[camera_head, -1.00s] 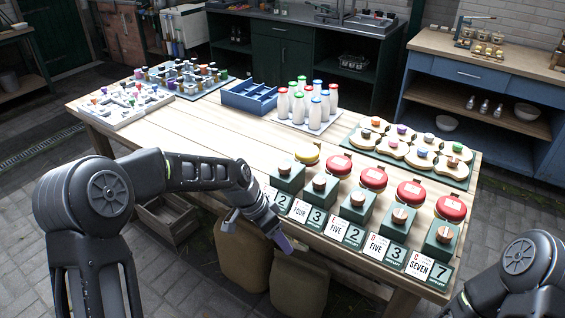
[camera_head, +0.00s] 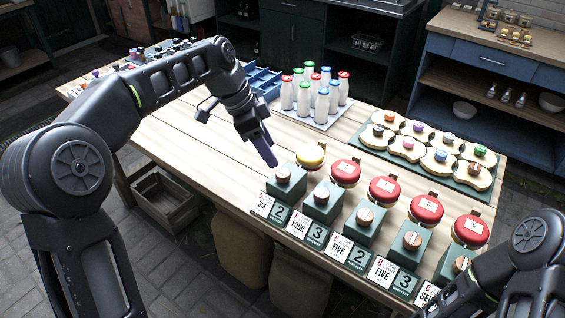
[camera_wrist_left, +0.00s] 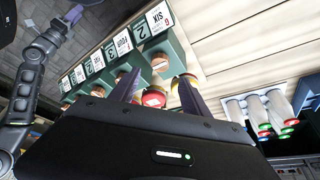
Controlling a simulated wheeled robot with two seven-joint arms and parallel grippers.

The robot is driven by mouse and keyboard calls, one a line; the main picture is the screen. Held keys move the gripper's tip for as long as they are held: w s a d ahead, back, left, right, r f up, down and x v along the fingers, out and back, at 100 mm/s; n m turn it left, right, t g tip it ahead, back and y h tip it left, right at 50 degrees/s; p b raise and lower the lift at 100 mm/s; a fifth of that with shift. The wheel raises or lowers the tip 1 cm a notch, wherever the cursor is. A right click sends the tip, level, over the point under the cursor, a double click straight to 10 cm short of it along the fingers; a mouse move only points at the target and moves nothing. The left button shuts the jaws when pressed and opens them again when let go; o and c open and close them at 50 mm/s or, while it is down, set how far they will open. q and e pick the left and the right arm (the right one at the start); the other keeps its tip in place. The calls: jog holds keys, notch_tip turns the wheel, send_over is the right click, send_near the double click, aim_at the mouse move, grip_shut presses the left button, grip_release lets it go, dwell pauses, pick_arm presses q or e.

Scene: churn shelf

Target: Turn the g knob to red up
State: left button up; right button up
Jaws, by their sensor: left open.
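The g knob (camera_head: 283,173) is a round copper-brown knob on the leftmost green box, behind the card reading SIX and 2 (camera_head: 272,208). A yellow-topped disc (camera_head: 311,155) is behind it. My left gripper (camera_head: 265,148) is open and empty above the table, just behind and left of the g knob, apart from it. In the left wrist view the g knob (camera_wrist_left: 160,63) lies beyond the open fingers (camera_wrist_left: 160,92). The direction of any red mark on the knob is too small to tell. A purple finger of my right gripper (camera_wrist_left: 72,14) shows at the upper left there; its opening is unclear.
Other knobbed green boxes with red discs (camera_head: 384,189) continue to the right. Milk bottles (camera_head: 316,92) stand on a pale tray behind, beside a blue crate (camera_head: 263,80). A green board with coloured knobs (camera_head: 437,150) is at the back right.

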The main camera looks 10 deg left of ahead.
aim_at(283, 172)
pick_arm(q)
jog(key=shift+p+x, duration=0.55)
jog(key=shift+x, duration=3.4)
jog(key=shift+c, duration=0.3)
grip_shut()
